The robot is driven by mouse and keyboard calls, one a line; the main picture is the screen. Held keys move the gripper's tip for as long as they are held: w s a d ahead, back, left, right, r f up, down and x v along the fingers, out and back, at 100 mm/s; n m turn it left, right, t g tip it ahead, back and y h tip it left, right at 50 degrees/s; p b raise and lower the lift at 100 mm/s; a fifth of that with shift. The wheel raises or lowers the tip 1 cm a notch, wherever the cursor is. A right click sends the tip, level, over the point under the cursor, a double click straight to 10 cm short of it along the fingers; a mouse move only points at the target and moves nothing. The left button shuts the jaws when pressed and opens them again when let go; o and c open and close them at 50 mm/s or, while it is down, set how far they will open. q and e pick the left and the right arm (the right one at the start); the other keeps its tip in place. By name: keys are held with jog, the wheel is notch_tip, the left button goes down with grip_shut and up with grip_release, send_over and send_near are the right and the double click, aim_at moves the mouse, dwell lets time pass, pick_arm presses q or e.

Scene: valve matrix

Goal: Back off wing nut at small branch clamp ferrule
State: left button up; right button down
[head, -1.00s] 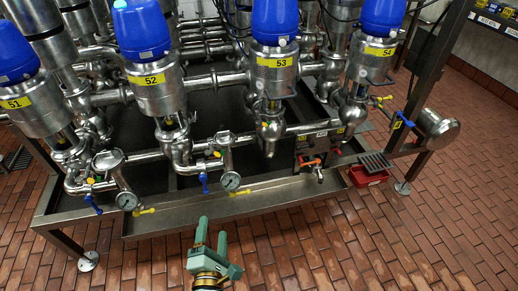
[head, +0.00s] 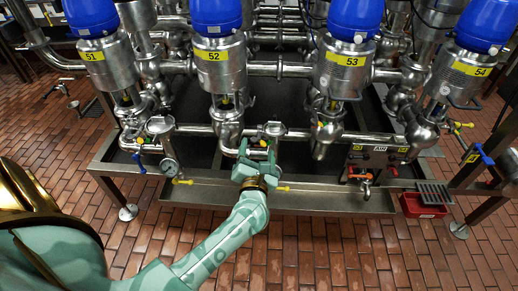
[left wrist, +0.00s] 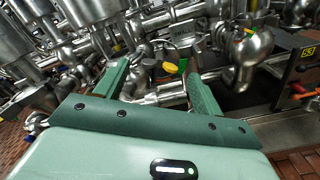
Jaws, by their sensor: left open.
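My left gripper (head: 257,158) is in front of the small pipe branch below unit 52 in the head view. In the left wrist view its two green fingers (left wrist: 156,66) are spread apart with nothing held. A small yellow piece (left wrist: 170,67) shows between the fingertips, nearer the right one, with a green piece beside it. It looks like the wing nut, but its shape is too small to be sure. In the head view a yellow spot (head: 262,142) shows just above the gripper. The clamp ferrule is not clear, and the gripper partly covers that branch. My right gripper is not in view.
Steel valve bodies with blue tops (head: 211,13) and pipes crowd the rack above. A red bin (head: 423,205) sits at right. The brick floor in front is open.

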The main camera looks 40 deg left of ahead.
pick_arm(q)
jog(key=shift+x, duration=0.85)
jog(key=c, duration=1)
